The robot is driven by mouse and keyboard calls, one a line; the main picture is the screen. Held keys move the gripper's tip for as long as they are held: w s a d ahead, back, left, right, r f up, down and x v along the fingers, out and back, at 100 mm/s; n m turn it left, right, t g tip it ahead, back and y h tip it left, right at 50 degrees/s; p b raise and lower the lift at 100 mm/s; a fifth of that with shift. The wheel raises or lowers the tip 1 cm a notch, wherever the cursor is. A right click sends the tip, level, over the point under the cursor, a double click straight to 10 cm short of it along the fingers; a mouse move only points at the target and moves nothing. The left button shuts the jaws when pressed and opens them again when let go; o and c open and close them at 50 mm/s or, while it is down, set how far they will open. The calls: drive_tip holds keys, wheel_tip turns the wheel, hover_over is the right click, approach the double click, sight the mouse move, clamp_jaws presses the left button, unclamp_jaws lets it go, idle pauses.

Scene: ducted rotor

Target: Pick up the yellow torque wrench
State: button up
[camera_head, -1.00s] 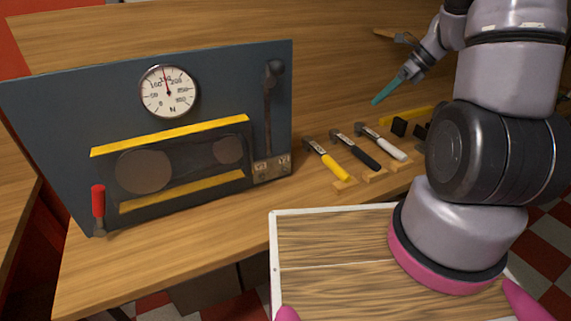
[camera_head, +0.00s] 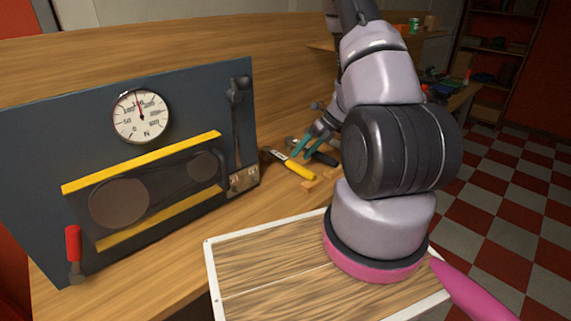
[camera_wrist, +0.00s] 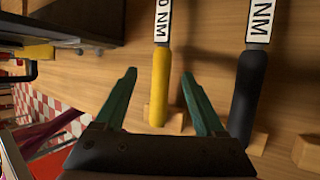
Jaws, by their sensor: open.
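The yellow torque wrench (camera_head: 292,167) lies on the wooden bench just right of the dark panel, its handle resting on a small wooden block. In the wrist view its yellow handle (camera_wrist: 159,88) runs up between the fingers, with a white label marked NM above it. My gripper (camera_wrist: 157,75) is open with green fingers, one on each side of the handle's line, and nothing is held. In the head view my gripper (camera_head: 303,147) is beside the wrench, over the bench; my arm hides part of that area. I cannot tell the height gap exactly.
A black-handled wrench (camera_wrist: 247,95) lies close to the right of the yellow one, near the right finger. Small wooden blocks (camera_wrist: 166,122) support the handles. The dark panel (camera_head: 40,150) with a gauge and yellow bars stands to the left.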

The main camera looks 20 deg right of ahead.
sight(286, 165)
drive_tip(key=shift+x, duration=2.65)
drive_tip(key=shift+d+f, duration=0.1)
drive_tip(key=shift+d, duration=0.05)
clamp_jaws()
